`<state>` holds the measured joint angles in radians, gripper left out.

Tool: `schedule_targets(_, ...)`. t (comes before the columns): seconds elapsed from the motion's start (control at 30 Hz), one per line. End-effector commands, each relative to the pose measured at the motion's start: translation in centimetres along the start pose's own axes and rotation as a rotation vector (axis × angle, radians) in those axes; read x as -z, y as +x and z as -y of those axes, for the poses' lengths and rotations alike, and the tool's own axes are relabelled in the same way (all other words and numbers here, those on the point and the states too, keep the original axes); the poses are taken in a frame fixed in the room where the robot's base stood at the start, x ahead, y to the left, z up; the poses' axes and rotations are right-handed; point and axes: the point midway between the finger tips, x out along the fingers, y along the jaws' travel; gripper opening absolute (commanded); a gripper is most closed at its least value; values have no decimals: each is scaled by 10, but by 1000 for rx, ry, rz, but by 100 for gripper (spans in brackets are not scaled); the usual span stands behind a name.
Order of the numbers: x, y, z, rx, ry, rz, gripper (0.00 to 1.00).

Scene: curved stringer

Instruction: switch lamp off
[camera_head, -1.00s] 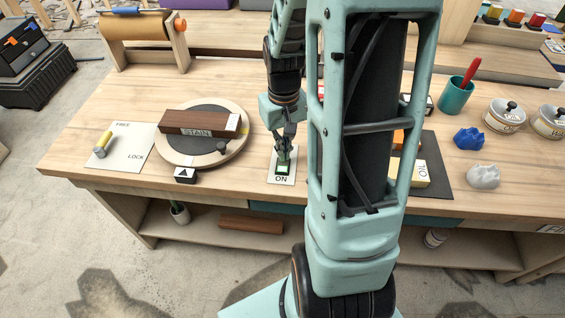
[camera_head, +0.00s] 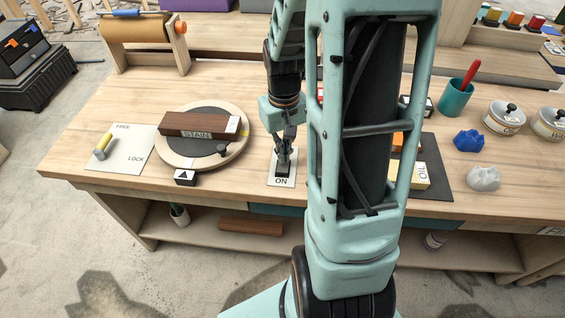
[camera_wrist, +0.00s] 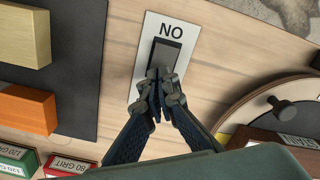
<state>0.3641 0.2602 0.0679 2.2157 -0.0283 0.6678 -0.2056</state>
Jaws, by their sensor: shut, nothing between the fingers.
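The switch is a dark rocker (camera_wrist: 167,54) on a white plate (camera_wrist: 187,30) on the bench. The plate also shows in the head view (camera_head: 273,181), marked ON. In the head view my gripper (camera_head: 283,163) hides part of the switch. No green light shows on the visible rocker. I cannot make out the lamp itself.
A round turntable (camera_head: 234,152) carrying a brown STAIN block (camera_head: 180,122) stands left of the switch. A FREE/LOCK plate (camera_head: 134,155) lies farther left. A dark mat (camera_head: 438,165) with blocks is to the right. Bare wood separates the switch from both neighbours.

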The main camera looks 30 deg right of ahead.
Motion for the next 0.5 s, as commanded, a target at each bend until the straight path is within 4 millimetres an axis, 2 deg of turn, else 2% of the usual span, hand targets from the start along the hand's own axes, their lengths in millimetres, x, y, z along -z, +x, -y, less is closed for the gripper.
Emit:
schedule_targets(0.03, 0, -8, 0, 0, 0, -1, 0)
schedule_targets(0.5, 1, -46, 0, 0, 0, -3, 0)
